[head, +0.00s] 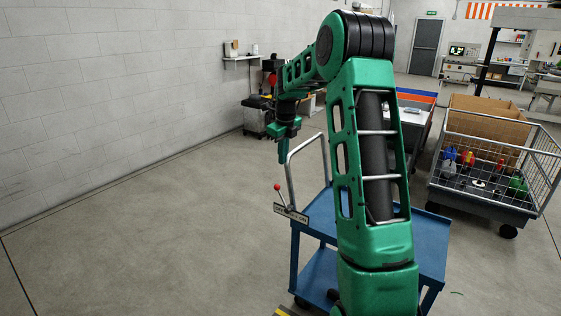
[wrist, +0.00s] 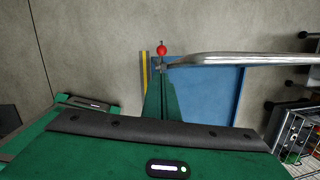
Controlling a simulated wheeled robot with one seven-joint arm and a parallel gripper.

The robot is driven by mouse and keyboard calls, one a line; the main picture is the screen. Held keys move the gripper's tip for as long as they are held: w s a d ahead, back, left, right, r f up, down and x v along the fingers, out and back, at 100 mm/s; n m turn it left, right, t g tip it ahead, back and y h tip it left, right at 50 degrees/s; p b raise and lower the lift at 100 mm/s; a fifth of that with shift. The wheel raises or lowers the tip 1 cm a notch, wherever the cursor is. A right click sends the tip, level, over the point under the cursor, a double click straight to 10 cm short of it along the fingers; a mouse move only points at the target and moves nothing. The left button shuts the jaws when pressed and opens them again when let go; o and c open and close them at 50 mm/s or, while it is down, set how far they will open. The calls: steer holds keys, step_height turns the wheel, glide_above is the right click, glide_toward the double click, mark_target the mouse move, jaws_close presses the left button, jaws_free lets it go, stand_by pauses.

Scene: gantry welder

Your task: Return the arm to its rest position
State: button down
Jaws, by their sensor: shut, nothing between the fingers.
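My gripper (head: 283,152) hangs at the end of my green arm in the head view, pointing down. It is shut and empty. It is left of the metal handle (head: 292,170) of a blue cart (head: 430,240). In the wrist view the gripper's fingers (wrist: 160,85) point at the cart top (wrist: 215,95), near a lever with a red ball knob (wrist: 162,49) and the handle bar (wrist: 240,58). The lever's knob also shows in the head view (head: 277,187). My arm hides part of the cart.
A wire cage trolley (head: 478,180) with a cardboard box (head: 490,118) and several coloured items stands at the right. A block wall (head: 120,90) with a shelf (head: 240,58) runs along the left. The floor (head: 150,240) at the left is clear.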

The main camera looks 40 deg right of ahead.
stand_by(0.4)
steer(key=s+a+r+n, duration=0.2)
steer(key=s+a+n, duration=0.15)
steer(key=s, duration=0.35)
steer(key=s+a+r+n+g, duration=0.1)
steer(key=s+a+r+n, duration=0.1)
steer(key=s+n, duration=0.4)
steer(key=s+a+r+n, duration=0.2)
steer(key=s+n, duration=0.2)
steer(key=s, duration=0.4)
steer(key=s+a+f+n, duration=0.1)
steer(key=s+a+n, duration=0.2)
steer(key=s, duration=0.4)
steer(key=s+a+f+n, duration=0.2)
steer(key=s+a+n, duration=0.1)
steer(key=s+n, duration=0.3)
steer(key=s+a+f+n+g+y, duration=0.1)
steer(key=s+n, duration=0.4)
steer(key=s, duration=0.5)
steer(key=shift+a+f, duration=0.55)
steer(key=shift+a, duration=0.6)
